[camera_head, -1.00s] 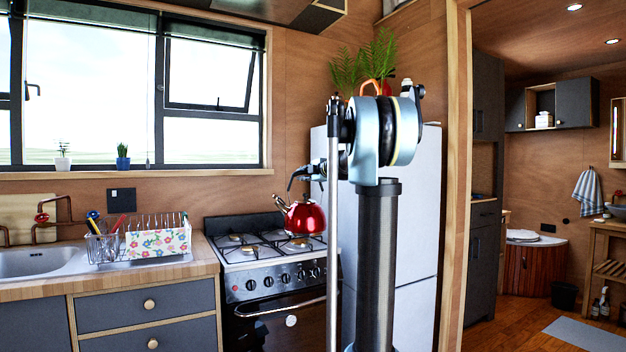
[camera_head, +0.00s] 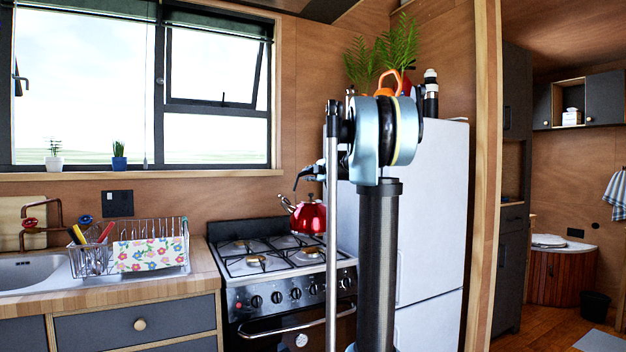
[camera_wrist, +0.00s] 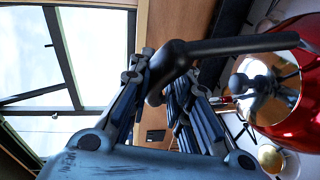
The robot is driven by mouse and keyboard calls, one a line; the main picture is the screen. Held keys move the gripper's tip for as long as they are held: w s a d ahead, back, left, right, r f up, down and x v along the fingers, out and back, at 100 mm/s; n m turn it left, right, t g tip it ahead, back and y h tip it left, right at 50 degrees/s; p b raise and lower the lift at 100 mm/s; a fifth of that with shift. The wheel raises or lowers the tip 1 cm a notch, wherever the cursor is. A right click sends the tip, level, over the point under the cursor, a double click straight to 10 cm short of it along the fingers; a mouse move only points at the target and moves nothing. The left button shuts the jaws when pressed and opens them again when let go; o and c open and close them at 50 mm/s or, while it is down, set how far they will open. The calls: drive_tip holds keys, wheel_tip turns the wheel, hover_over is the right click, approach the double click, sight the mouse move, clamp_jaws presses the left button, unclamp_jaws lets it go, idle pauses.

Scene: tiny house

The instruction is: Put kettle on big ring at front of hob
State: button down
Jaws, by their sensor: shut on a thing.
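A shiny red kettle (camera_head: 309,217) with a black handle hangs from my gripper (camera_head: 306,177) at the right side of the hob (camera_head: 240,264). In the wrist view, the red body of the kettle (camera_wrist: 302,45) is at the right. Its black handle (camera_wrist: 235,45) runs between the fingers of my gripper (camera_wrist: 167,80), which are shut on it. The hob has several rings, including a front left ring (camera_head: 254,262) and a front right ring (camera_head: 312,252). The kettle looks upright; whether it clears the hob grates is hard to tell. My arm hides part of the hob's right side.
A dish rack (camera_head: 130,255) with a floral cloth and a sink (camera_head: 30,272) are on the counter (camera_head: 140,292) left of the hob. A tall white fridge (camera_head: 430,220) stands right of it, with plants on top. A wooden door post (camera_head: 483,180) is further right.

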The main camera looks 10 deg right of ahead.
drive_tip(key=shift+w+d+f, duration=0.1)
drive_tip(key=shift+d+f, duration=0.1)
drive_tip(key=shift+f, duration=0.55)
drive_tip(key=shift+d+f, duration=0.2)
drive_tip(key=shift+f, duration=2.25)
drive_tip(key=c, duration=1.4)
unclamp_jaws()
drive_tip(key=shift+f, duration=0.1)
